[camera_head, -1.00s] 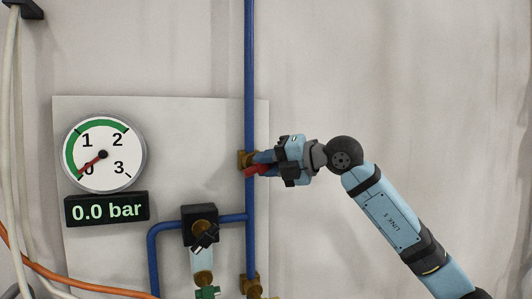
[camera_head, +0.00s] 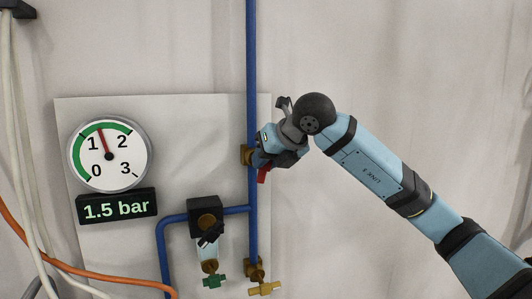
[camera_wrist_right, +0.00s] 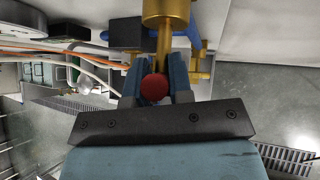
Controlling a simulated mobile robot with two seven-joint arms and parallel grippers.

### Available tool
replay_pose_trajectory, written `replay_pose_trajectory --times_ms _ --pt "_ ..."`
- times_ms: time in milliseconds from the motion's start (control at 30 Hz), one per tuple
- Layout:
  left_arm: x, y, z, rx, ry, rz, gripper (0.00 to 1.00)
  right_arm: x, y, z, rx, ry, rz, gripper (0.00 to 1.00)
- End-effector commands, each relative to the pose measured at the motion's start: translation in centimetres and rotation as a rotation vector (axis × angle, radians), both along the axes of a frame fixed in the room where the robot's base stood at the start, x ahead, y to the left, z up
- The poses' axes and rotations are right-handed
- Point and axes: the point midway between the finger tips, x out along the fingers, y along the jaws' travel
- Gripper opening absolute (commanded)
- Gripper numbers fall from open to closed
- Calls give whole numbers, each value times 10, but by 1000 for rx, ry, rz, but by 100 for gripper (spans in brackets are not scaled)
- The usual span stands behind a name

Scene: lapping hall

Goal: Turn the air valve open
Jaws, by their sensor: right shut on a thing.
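The air valve has a brass body (camera_head: 246,155) on the vertical blue pipe, and its red handle (camera_head: 263,175) now points downward. In the right wrist view the red handle end (camera_wrist_right: 154,87) sits between my two blue fingers, below the brass body (camera_wrist_right: 166,12). My right gripper (camera_head: 261,160) is shut on the handle and partly hides it and the valve. The round gauge (camera_head: 110,155) has its red needle between 1 and 2, in the green band. The display (camera_head: 117,206) below it reads 1.5 bar. My left gripper is not in view.
A black regulator block (camera_head: 206,217) with a clear bowl hangs on the blue branch pipe. Brass fittings (camera_head: 264,288) sit at the lower end of the vertical pipe. Orange (camera_head: 80,272) and white hoses run at the left. The wall on the right is bare.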

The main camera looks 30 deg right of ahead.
Motion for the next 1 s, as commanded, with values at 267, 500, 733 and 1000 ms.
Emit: replay_pose_trajectory --times_ms 267,500,733,1000 --pt "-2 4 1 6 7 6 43 0 2 1 -161 38 0 0" --pt "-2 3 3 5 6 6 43 1 3 1 -229 54 0 0" --pt "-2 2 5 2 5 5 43 1 3 0 -245 59 0 0" --pt "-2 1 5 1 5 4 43 1 3 0 -245 59 0 0"
